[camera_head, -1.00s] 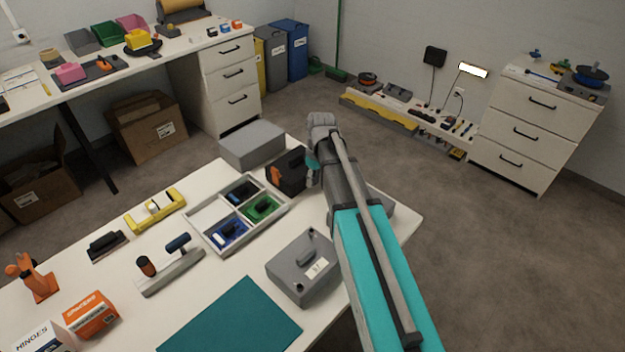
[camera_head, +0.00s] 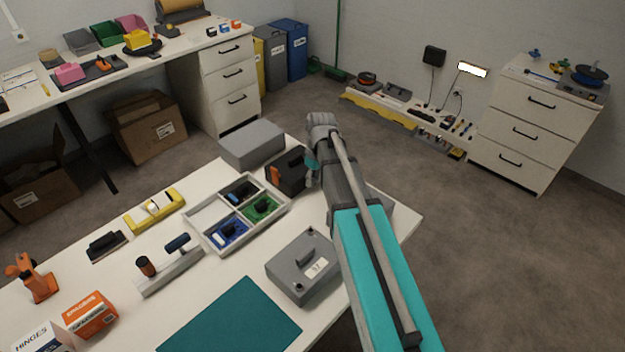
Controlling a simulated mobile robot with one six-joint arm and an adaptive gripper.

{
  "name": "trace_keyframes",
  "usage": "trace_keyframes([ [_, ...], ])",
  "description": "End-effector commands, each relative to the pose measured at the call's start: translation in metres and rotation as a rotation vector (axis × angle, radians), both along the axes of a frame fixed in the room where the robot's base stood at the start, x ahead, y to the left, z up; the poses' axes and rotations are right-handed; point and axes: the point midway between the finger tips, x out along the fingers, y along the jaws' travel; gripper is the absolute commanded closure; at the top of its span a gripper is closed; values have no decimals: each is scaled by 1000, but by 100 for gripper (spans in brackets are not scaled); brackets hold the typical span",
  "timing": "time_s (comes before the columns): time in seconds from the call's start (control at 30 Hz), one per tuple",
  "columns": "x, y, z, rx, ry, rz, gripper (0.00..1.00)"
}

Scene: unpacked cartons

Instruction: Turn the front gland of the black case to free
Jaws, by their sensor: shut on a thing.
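The black case (camera_head: 287,168) stands near the back right of the white table, with an orange part on its left side. My arm reaches in from the lower right, and my gripper (camera_head: 313,160) is at the right side of the case. The gripper is shut, and its fingertips are mostly hidden behind the arm and against the case. The front gland of the case is hidden from this view, so its turn position cannot be seen.
A grey box (camera_head: 252,143) stands just behind the case. A divided tray (camera_head: 203,214) with blue and green compartments lies to its left. A grey case with a label (camera_head: 300,268) is in front. A teal mat (camera_head: 230,318) lies at the near edge.

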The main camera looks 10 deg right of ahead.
Motion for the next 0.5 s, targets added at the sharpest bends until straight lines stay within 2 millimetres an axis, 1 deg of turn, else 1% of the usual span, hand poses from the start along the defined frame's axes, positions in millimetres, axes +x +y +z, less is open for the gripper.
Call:
trace_keyframes([
  [0.03, -1, 1, 0, 3, 3, 0, 100],
  [0.07, -2, 2, 0, 3, 3, 0, 62],
  [0.1, -2, 2, 0, 3, 3, 1, 55],
  [0.23, -1, 1, 0, 3, 2, 1, 30],
  [0.5, -1, 0, 0, 2, 1, 0, 30],
])
